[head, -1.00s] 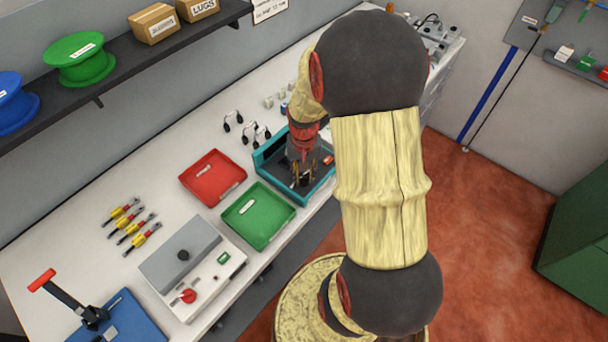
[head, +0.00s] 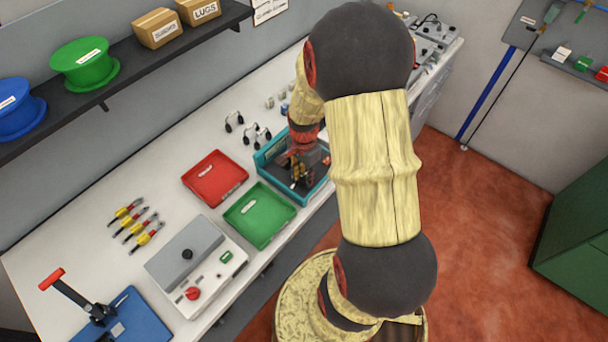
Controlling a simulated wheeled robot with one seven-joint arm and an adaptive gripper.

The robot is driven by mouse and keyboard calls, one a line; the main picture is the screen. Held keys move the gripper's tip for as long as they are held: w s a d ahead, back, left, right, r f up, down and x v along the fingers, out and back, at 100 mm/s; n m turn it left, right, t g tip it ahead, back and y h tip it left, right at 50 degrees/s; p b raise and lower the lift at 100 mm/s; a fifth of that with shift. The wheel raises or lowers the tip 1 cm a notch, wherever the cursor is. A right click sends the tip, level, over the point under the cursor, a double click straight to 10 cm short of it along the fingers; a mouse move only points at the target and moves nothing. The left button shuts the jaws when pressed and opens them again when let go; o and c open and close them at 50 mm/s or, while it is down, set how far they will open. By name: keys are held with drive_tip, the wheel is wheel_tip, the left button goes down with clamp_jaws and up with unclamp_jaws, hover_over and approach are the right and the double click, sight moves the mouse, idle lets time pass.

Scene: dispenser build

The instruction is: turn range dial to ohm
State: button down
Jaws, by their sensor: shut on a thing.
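My gripper (head: 299,172) points down into a teal-walled tray (head: 264,172) near the middle of the bench. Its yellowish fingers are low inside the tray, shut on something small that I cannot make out. Dark items lie around the fingertips, partly hidden by the gripper and wrist. I cannot make out a dial or an ohm mark there.
A green tray (head: 262,214) and a red tray (head: 215,178) lie left of the teal one. Several yellow-and-red tools (head: 137,226) and a blue press (head: 130,318) are farther left. A shelf (head: 115,88) with spools and boxes runs above. Grey devices (head: 431,40) stand at the far end.

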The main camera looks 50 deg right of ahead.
sight(304, 177)
drive_tip(key=shift+m, duration=0.6)
drive_tip(key=c, duration=1.5)
unclamp_jaws()
drive_tip(key=shift+r, duration=0.1)
wheel_tip(304, 177, up, 12)
drive_tip(key=shift+f, duration=0.1)
